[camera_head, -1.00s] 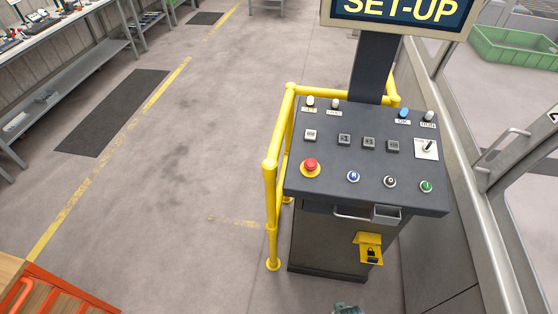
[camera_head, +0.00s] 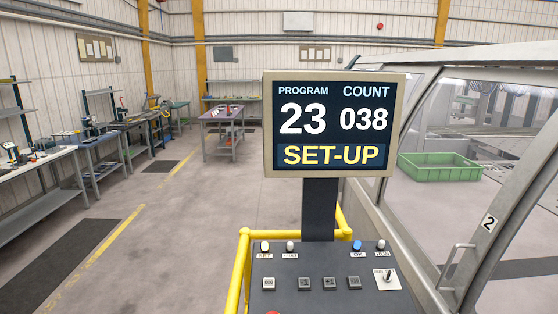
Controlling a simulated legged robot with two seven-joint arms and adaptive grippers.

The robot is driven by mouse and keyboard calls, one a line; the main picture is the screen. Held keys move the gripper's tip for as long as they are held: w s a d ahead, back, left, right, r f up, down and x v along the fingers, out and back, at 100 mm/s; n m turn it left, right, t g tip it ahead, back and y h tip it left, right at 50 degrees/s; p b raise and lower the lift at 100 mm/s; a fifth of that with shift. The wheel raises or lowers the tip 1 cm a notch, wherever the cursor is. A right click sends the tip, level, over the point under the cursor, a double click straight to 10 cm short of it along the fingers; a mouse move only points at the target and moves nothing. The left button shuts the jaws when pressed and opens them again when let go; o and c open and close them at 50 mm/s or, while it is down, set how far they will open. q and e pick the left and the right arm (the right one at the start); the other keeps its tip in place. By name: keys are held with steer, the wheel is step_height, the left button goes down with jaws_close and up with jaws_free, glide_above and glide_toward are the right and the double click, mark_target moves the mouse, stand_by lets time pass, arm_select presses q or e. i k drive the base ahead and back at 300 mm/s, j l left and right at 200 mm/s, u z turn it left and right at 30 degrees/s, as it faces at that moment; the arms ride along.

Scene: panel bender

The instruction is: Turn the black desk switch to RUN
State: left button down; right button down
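The black desk switch (camera_head: 387,275) is a small lever on a white plate at the right of the dark control desk (camera_head: 318,268). Its label is too small to read. The screen (camera_head: 334,124) above the desk reads PROGRAM 23, COUNT 038 and SET-UP. Neither of my grippers is in view. The front of the desk is cut off by the lower picture edge.
A yellow rail (camera_head: 239,268) stands at the desk's left. Benches (camera_head: 40,178) line the left; the floor between is clear.

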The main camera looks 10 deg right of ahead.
mark_target(386, 278)
steer(key=z, duration=1.3)
